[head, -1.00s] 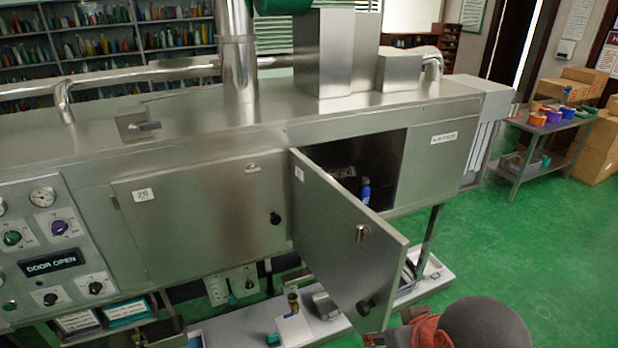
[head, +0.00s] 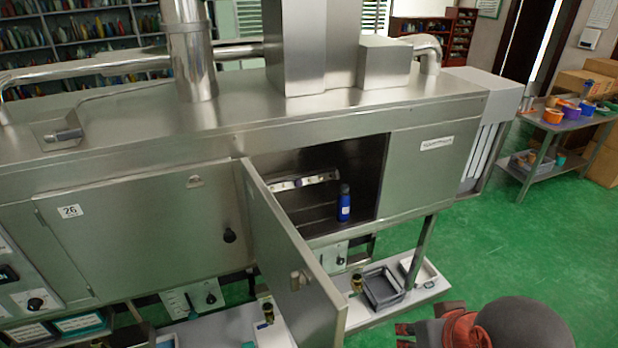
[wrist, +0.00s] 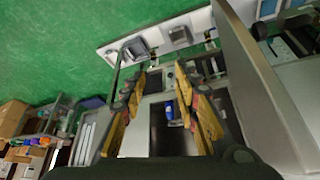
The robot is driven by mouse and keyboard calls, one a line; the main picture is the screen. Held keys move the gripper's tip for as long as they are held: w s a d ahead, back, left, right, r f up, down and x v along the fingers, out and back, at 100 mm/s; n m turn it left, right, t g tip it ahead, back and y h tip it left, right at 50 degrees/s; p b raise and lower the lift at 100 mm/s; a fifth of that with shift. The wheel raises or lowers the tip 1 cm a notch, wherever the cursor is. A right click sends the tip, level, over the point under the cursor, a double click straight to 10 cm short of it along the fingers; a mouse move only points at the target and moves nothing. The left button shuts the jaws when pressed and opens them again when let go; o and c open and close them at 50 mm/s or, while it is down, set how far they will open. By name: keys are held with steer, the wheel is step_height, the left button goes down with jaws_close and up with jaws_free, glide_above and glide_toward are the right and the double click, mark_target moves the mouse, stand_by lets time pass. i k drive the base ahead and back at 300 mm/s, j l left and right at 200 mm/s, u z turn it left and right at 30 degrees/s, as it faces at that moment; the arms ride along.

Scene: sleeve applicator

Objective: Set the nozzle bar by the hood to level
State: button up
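A silver nozzle bar (head: 303,180) with several small fittings shows in the head view inside the open compartment of the steel machine. It slants slightly, its right end higher in the picture; I cannot tell if it is truly tilted. The compartment door (head: 285,250) stands swung out toward me. A blue bottle (head: 344,203) stands on the compartment floor right of the bar; it also shows in the wrist view (wrist: 168,110). My gripper (wrist: 160,82) is open and empty, its yellow-padded fingers apart, facing the machine from outside. The nozzle bar is not clear in the wrist view.
Left of the opening is a shut door (head: 150,230) marked 26. Steel ducts (head: 190,60) rise from the machine's top. A low shelf (head: 410,297) with trays runs underneath. A side table (head: 560,125) stands at right. Green floor (head: 510,240) is clear front right.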

mark_target(334, 175)
steer(key=i+l+u, duration=0.5)
steer(key=l+u, duration=0.2)
steer(key=i+u, duration=0.15)
steer(key=u, duration=0.2)
steer(key=i+u, duration=0.2)
steer(key=u, duration=0.15)
steer(key=i+l+u, duration=0.15)
steer(key=u, duration=0.2)
